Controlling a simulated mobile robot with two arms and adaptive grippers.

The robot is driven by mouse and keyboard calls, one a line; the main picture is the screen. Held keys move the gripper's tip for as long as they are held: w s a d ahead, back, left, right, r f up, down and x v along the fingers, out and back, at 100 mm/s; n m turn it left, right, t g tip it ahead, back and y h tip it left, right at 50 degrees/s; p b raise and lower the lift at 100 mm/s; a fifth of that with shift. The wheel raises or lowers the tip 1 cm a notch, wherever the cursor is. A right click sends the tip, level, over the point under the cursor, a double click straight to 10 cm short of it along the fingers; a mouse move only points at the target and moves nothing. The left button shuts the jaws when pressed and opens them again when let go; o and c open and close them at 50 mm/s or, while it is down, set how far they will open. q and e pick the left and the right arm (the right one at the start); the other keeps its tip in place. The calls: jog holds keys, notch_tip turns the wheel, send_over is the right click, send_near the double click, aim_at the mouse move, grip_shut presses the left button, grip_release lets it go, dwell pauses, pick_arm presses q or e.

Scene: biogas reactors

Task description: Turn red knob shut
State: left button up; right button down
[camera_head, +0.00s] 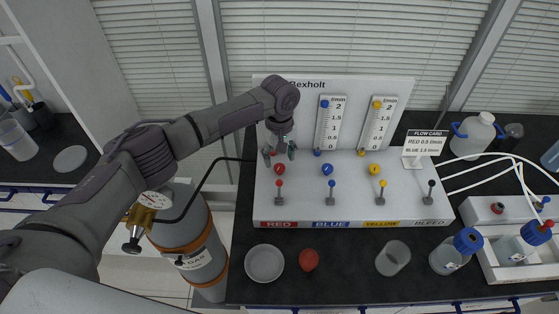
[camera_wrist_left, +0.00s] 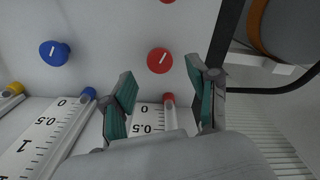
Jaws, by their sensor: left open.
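The round red knob (camera_head: 279,169) is on the white panel above the RED label, beside the red lever (camera_head: 279,188). In the left wrist view the red knob (camera_wrist_left: 159,60) shows a slanted white mark on its face. My left gripper (camera_head: 279,153) is just behind the red knob in the head view. In the left wrist view the left gripper (camera_wrist_left: 160,76) is open, its teal-padded fingers apart on both sides below the knob; I cannot tell whether either touches the panel. Nothing is held. My right gripper is in neither view.
The blue knob (camera_head: 327,169) and yellow knob (camera_head: 374,170) are to the right, with levers before them. Upright flow tubes (camera_head: 330,124) stand behind. A flow card (camera_head: 427,142) stands at right. A gas cylinder (camera_head: 188,240) with a black hose is at left. A dish (camera_head: 264,263) is in front.

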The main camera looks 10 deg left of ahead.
aim_at(279, 167)
pick_arm(q)
notch_tip(279, 167, down, 2)
jog(key=shift+f, duration=0.85)
jog(key=shift+c, duration=0.9)
grip_shut()
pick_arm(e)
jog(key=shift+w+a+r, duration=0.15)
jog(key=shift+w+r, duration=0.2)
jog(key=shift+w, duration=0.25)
